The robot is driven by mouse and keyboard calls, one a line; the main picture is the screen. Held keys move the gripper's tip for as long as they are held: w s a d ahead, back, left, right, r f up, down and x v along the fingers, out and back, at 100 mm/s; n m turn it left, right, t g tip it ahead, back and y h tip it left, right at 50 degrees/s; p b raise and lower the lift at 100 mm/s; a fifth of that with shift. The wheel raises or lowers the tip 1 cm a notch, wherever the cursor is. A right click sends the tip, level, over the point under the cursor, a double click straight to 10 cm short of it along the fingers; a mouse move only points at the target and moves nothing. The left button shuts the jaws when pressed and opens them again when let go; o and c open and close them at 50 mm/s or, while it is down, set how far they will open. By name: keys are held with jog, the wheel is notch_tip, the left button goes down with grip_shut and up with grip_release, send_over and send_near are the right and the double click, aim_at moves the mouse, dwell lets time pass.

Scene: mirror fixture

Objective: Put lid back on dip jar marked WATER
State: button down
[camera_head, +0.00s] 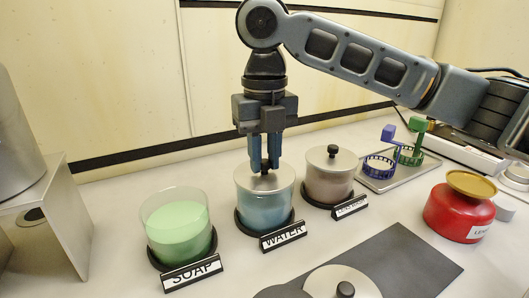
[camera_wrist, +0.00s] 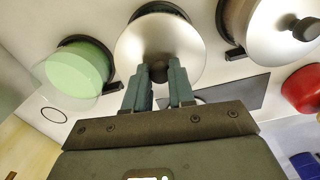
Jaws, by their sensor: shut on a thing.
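The WATER jar (camera_head: 264,210) is a glass jar of blue liquid behind a WATER label (camera_head: 283,236). A round silver lid (camera_head: 248,180) with a dark knob lies level across its mouth; I cannot tell if it is fully seated. My gripper (camera_head: 264,166) points straight down from above and is shut on the lid's knob. In the wrist view, my gripper's fingertips (camera_wrist: 159,73) close around the knob and the lid (camera_wrist: 160,35) hides most of the jar. A second silver lid (camera_head: 325,283) with a black knob lies on the dark mat in front.
The SOAP jar (camera_head: 178,228), with green liquid, stands open at left. A lidded jar (camera_head: 328,184) stands close at right. Further right are a tray (camera_head: 408,176) with blue and green baskets and a red container (camera_head: 458,212). The dark mat (camera_head: 410,258) has bare space.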

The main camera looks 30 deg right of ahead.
jog(key=c, duration=0.9)
grip_release()
jog(key=shift+o, duration=0.6)
jog(key=o, duration=0.4)
jog(key=shift+r+p, duration=3.2)
jog(key=shift+r, duration=0.35)
